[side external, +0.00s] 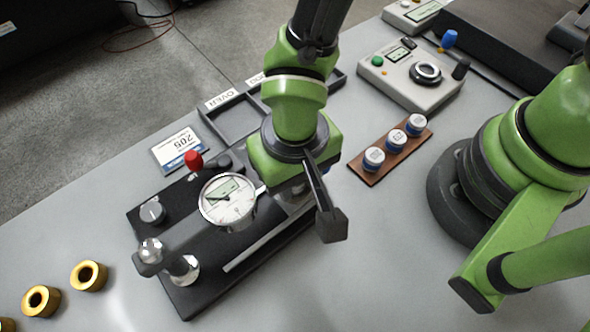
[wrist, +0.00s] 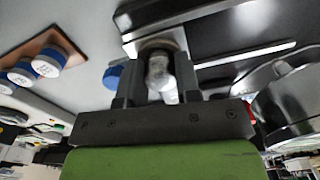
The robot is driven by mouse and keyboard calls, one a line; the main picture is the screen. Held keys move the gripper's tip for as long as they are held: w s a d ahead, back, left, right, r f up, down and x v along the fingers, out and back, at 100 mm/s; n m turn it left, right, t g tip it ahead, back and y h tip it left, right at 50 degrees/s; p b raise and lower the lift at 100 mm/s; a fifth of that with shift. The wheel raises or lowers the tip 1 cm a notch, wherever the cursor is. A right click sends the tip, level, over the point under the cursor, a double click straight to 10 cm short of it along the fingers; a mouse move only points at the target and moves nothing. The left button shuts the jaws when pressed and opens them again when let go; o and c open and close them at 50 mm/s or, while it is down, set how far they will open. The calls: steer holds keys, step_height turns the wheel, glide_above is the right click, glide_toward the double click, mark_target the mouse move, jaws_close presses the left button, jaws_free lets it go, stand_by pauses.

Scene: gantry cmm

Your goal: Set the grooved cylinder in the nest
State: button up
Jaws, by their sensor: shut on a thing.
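My gripper (wrist: 158,62) is shut on a shiny grey metal piece (wrist: 159,76), seen between the two dark fingers in the wrist view. It appears to be the cylinder; blur hides any groove. A grey block or bracket lies just beyond the fingertips; I cannot tell whether the piece touches it. In the side view my wrist hangs over the right end of the black gauge fixture (side external: 195,288) and hides the fingers and held piece. I cannot clearly make out the nest in either view.
A dial gauge (side external: 228,199) with a red knob (side external: 193,160) nearby stands left of my wrist. A brown rack (side external: 369,178) with several blue-and-white pieces lies to the right. A control box (side external: 400,85), label card (side external: 178,150), grey trays (side external: 238,118) and brass rings (side external: 88,276) surround the fixture.

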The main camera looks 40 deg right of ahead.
steer(key=shift+f, duration=0.1)
steer(key=o, duration=1.1)
steer(key=shift+r, duration=0.65)
steer(key=shift+o, duration=1)
steer(key=shift+r, duration=2.8)
steer(key=shift+r, duration=0.1)
